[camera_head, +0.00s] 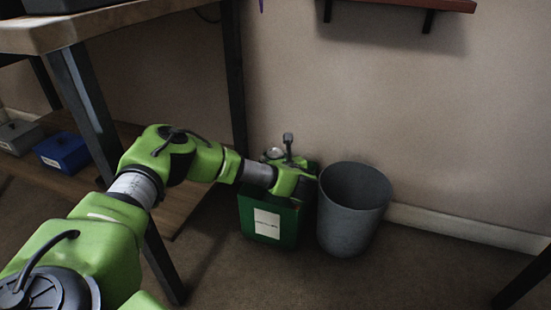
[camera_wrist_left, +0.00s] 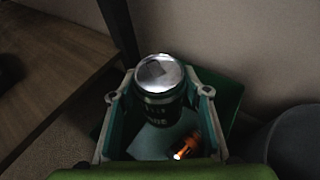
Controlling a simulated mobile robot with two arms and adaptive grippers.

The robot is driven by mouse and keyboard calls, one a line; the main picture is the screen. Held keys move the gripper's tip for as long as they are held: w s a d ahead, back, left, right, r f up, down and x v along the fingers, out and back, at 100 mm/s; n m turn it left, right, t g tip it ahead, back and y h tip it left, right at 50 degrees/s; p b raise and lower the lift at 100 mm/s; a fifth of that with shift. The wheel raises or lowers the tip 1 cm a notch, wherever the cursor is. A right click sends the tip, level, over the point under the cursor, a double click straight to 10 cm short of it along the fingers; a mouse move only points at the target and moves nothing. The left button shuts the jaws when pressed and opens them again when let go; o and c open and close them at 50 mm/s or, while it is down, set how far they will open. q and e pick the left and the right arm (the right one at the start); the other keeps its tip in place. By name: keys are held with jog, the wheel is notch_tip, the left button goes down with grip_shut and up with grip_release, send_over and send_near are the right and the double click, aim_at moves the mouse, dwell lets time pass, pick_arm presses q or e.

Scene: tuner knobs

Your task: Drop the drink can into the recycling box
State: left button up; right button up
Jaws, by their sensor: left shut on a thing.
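The drink can (camera_wrist_left: 160,84) is dark-bodied with a silver top. It stands upright between the two fingers of my left gripper (camera_wrist_left: 160,95), which is shut on it. In the head view my left gripper (camera_head: 283,164) is over the green recycling box (camera_head: 267,222), which has a white label on its front. The can's silver top (camera_head: 273,153) shows just behind the gripper; its body is hidden there. The box's green edge (camera_wrist_left: 226,92) shows behind the can in the left wrist view. My right gripper is not in view.
A grey round bin (camera_head: 350,222) stands close to the right of the box. A table leg (camera_head: 234,80) rises behind it to the left. An orange item (camera_wrist_left: 188,146) lies below the can in the wrist view.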

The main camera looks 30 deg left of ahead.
pick_arm(q)
jog(key=o, duration=0.9)
jog(key=shift+c, duration=0.2)
jog(key=shift+s+d, duration=0.1)
jog(key=v, duration=1.1)
jog(key=shift+s+d+r, duration=0.15)
jog(key=shift+d+r, duration=0.1)
jog(key=shift+r, duration=0.05)
jog(key=shift+d+f, duration=0.1)
